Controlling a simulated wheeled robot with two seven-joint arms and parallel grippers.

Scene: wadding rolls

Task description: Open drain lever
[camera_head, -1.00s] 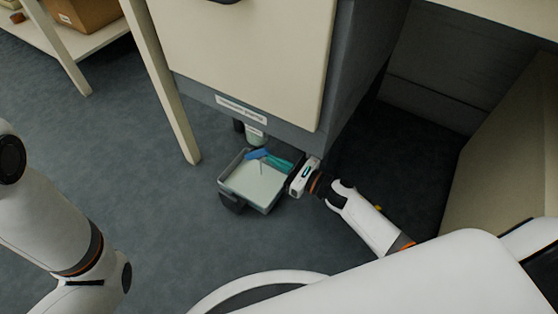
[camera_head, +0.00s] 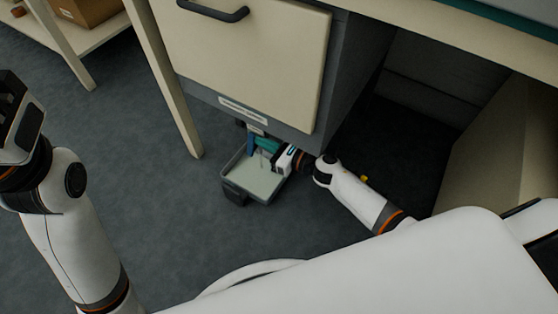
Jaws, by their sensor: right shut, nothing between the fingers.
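A small blue lever (camera_head: 250,144) shows under the front of the cream cabinet, above a grey tray (camera_head: 233,196) on the floor. It now points downward. My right gripper (camera_head: 261,146) reaches in from the right beneath the cabinet. Its teal fingers are shut and empty, just right of the lever. I cannot tell whether they touch it. A thin pale vertical line shows over the tray; I cannot tell what it is. My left gripper (camera_head: 18,118) is raised at the left edge, far from the lever; its fingertips are not clear.
The cabinet drawer front (camera_head: 245,65) with a dark handle (camera_head: 213,12) hangs just above. A cream table leg (camera_head: 163,80) stands left of the tray. A shelf with a cardboard box (camera_head: 90,8) is at the upper left. The floor left of the tray is clear.

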